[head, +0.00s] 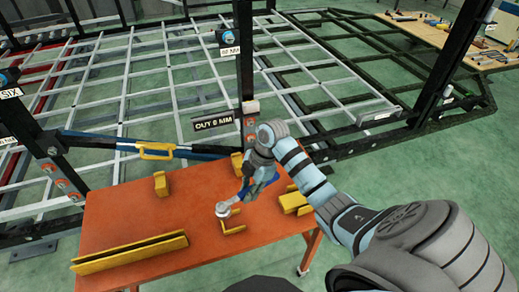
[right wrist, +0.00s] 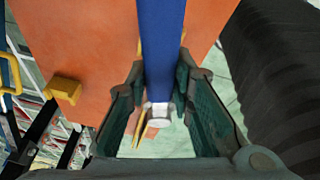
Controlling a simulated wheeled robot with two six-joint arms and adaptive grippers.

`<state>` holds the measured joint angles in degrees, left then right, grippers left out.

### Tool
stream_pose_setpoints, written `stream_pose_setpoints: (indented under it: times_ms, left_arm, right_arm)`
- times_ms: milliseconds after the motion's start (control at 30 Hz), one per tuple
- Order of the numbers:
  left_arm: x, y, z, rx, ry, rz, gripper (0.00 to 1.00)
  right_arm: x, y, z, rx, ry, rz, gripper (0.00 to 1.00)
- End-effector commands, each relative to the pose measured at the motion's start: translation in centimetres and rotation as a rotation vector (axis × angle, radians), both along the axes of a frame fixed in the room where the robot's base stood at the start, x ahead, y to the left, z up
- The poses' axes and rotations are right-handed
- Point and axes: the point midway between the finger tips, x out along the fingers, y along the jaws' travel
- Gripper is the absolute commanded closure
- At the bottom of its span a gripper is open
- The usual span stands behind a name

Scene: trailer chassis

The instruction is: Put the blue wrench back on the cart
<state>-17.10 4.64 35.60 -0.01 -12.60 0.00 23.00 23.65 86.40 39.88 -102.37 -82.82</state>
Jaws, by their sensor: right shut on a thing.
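The blue wrench (head: 243,191) is in my right gripper (head: 253,178) above the cart's orange top (head: 180,212). Its silver ring end (head: 223,210) points down and left, over or near a yellow bracket; I cannot tell whether it touches anything. In the right wrist view, the wrench's blue bar (right wrist: 161,45) runs between the two dark fingers of my right gripper (right wrist: 160,108), with a grey end piece near the fingertips. The orange cart top (right wrist: 100,40) lies beneath it. My left gripper is not in view.
Yellow brackets stand on the cart: a long one (head: 130,252) front left, small ones (head: 161,184) at the back, another (head: 295,202) at right. A black post (head: 244,75) rises behind the cart. A blue-black bar with a yellow handle (head: 156,150) crosses behind its left part.

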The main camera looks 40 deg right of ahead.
Motion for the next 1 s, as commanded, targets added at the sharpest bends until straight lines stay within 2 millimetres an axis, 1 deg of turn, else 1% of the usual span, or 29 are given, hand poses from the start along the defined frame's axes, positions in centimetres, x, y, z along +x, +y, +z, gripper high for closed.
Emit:
stream_pose_setpoints:
  times_ms: [33, 100, 200, 467, 633, 1000]
  left_arm:
    - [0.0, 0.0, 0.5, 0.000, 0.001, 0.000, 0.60]
    - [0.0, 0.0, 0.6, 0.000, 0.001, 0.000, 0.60]
    - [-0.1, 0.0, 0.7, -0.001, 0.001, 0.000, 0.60]
    - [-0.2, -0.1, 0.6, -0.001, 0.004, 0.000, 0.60]
    - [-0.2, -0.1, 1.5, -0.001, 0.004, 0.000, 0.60]
    - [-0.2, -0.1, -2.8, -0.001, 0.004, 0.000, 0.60]
  right_arm:
    - [-0.3, -1.5, 0.0, 0.033, 0.034, -0.079, 1.00]
    - [-0.6, -2.7, -0.3, 0.081, 0.062, -0.171, 1.00]
    - [-0.8, -3.4, -0.5, 0.116, 0.077, -0.235, 1.00]
    - [-0.9, -3.4, -0.6, 0.121, 0.078, -0.239, 1.00]
    - [-0.9, -3.4, -0.1, 0.119, 0.082, -0.245, 1.00]
    - [-0.9, -3.3, -5.9, 0.119, 0.082, -0.244, 1.00]
